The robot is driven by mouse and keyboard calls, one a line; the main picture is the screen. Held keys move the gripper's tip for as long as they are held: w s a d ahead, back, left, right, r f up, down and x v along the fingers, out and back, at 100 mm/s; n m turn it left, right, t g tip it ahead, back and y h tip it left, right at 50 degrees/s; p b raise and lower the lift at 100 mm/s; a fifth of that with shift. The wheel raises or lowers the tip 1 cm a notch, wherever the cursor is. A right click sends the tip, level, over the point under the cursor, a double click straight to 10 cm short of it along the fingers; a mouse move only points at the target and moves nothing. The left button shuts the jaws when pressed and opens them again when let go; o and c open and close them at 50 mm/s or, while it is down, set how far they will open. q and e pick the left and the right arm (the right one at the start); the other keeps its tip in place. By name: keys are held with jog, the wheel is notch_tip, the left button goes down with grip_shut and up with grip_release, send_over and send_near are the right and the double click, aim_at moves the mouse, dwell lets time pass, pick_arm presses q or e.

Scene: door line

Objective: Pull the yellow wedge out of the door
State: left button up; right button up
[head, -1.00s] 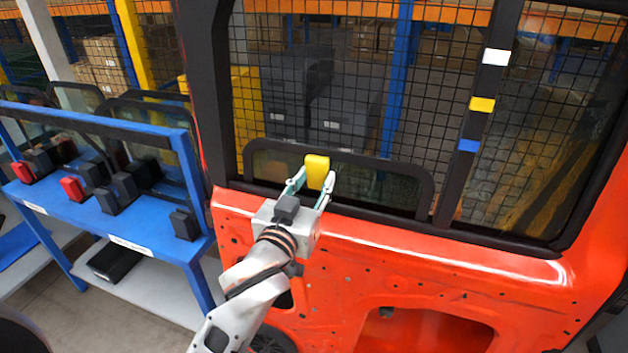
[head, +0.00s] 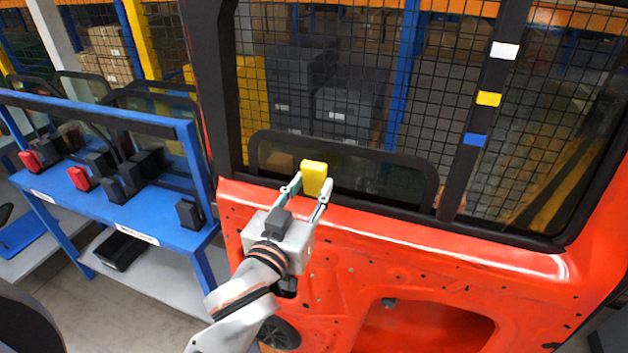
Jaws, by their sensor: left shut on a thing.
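The yellow wedge (head: 314,178) is a small upright block in front of the lower edge of the window opening in the orange-red door (head: 400,250). My left gripper (head: 309,190) has its two fingers on either side of the wedge and is shut on it. Behind the wedge is a low dark-framed glass pane (head: 350,175) in the window opening. I cannot tell whether the wedge's lower end still touches the door. My right gripper is not in view.
On the left stands a blue rack (head: 150,235) with black blocks, red blocks (head: 78,178) and glass panes. A dark post with white, yellow and blue tags (head: 488,99) divides the window. Wire mesh and shelving with dark bins lie behind the door.

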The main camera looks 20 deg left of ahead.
aim_at(313, 184)
pick_arm(q)
jog(key=shift+s, duration=1.6)
jog(key=s+p, duration=0.1)
jog(key=s, duration=0.1)
jog(key=shift+s+a, duration=0.15)
jog(key=shift+s, duration=0.2)
